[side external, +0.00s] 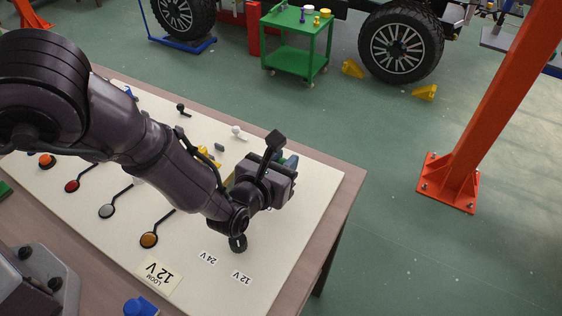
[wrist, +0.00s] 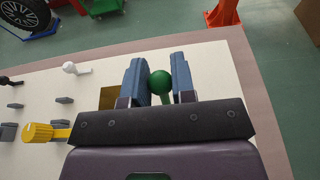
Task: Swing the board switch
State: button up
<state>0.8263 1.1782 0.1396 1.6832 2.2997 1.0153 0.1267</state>
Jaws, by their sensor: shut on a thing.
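The cream board (side external: 318,195) lies on a brown table in the side view. My gripper (wrist: 157,62) is over the board's right end. In the wrist view, a green ball knob (wrist: 160,82) on a short green stem is between its blue-grey fingers, and the gripper is shut on it. The base of this lever is hidden behind my gripper. In the side view, my gripper (side external: 288,164) hides the knob. I cannot tell which way the lever leans.
A yellow knob (wrist: 38,132), a white-tipped lever (wrist: 70,68) and a black-tipped lever (side external: 182,108) stand left of my gripper. Colored round pads, including an orange one (side external: 149,240), line the near side. Labels (side external: 241,277) lie at the near right. An orange post (side external: 490,110) stands beyond the table.

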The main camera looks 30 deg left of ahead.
jog(key=shift+w+f, duration=0.2)
jog(key=shift+w, duration=0.35)
jog(key=o, duration=0.8)
